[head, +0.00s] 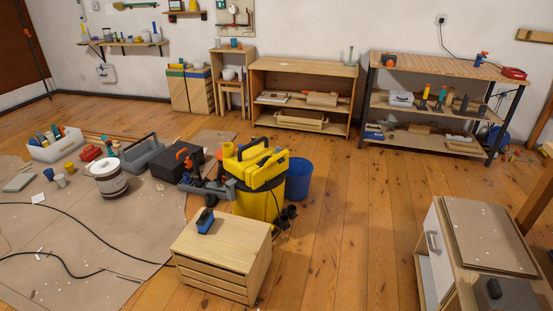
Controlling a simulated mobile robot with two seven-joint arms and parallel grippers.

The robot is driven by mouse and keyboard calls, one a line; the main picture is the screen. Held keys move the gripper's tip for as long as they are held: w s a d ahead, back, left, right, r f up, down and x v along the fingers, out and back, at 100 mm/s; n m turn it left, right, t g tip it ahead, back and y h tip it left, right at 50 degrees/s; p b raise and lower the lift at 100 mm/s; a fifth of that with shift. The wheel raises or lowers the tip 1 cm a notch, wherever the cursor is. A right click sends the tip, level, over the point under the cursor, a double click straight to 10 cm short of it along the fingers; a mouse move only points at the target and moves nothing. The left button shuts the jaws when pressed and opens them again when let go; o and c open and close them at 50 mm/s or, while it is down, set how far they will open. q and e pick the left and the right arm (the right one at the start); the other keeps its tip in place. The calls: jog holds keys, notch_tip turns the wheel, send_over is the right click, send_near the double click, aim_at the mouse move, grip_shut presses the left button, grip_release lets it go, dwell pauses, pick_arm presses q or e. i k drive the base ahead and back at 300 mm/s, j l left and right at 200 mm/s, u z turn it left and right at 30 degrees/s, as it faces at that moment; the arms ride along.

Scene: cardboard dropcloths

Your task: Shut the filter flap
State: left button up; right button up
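A yellow vacuum-like machine (258,203) with a black-handled yellow top stands on the wooden floor near the middle of the head view. A yellow panel (266,172) at its upper right may be the filter flap. I cannot tell at this size whether it is open or shut. Black fittings show at the machine's lower right. Neither of my grippers is in view, and no arm of mine shows near the machine.
A wooden drawer box (222,255) with a blue-and-black tool on top stands in front of the machine. A blue bucket (299,180) stands behind right. A cabinet with a white door (437,245) is at right. Black cables cross the dropcloth (85,235). Centre-right floor is clear.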

aim_at(279, 158)
jog(key=i+l+u, duration=0.15)
jog(key=u, duration=0.25)
jog(key=i+l+u, duration=0.55)
jog(key=l, duration=0.2)
jog(key=i+l+u, duration=0.15)
jog(key=i+l, duration=0.15)
jog(key=l, duration=0.2)
jog(key=i+l, duration=0.2)
jog(key=l, duration=0.15)
jog(key=i+l, duration=0.15)
jog(key=l, duration=0.2)
jog(key=i+l, duration=0.2)
jog(key=l, duration=0.15)
jog(key=i+l, duration=0.15)
jog(key=l, duration=0.2)
